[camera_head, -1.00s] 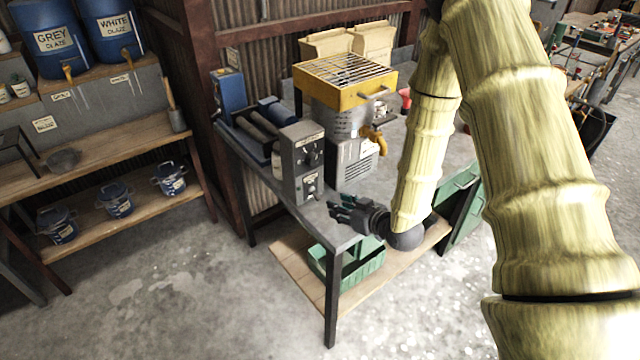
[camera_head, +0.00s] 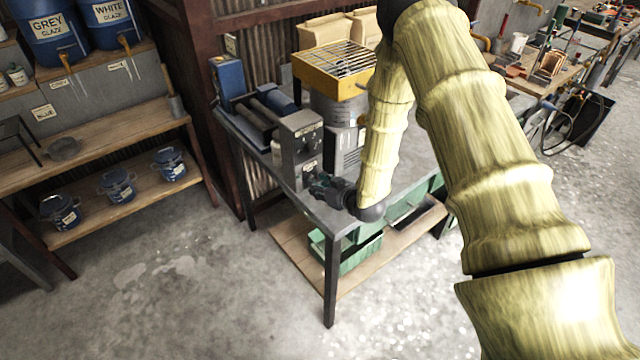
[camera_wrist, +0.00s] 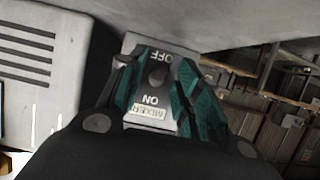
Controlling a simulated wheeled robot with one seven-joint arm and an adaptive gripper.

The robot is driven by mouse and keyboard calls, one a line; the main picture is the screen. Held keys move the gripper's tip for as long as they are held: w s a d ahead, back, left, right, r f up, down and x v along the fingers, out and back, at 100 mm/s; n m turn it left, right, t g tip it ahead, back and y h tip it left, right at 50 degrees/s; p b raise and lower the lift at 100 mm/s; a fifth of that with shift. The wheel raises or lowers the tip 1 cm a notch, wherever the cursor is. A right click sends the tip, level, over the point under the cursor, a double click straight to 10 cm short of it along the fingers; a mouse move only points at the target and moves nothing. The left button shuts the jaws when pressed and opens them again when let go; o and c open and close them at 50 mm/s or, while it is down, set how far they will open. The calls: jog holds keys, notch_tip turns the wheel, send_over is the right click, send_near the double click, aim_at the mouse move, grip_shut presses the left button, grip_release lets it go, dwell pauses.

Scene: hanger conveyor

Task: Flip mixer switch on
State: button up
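The grey control box (camera_head: 301,136) stands near the front corner of the metal table and has knobs on its face. In the wrist view the MIXER label (camera_wrist: 150,112) and the ON and OFF marks appear upside down on a light plate. The dark mixer switch (camera_wrist: 157,76) sits between OFF and ON; I cannot tell which way its lever is tipped. My gripper (camera_head: 316,189) is at the box's lower front. Its teal-padded fingers (camera_wrist: 165,65) are apart, one on each side of the switch; contact is not clear.
The metal table (camera_head: 350,222) also holds a yellow-topped mixer machine (camera_head: 325,62) behind the box. Green bins (camera_head: 352,256) sit on the lower shelf. A wooden shelf (camera_head: 100,150) with blue pots is at left. The concrete floor in front is clear.

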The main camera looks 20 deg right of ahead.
jog(key=shift+f, duration=0.1)
grip_shut()
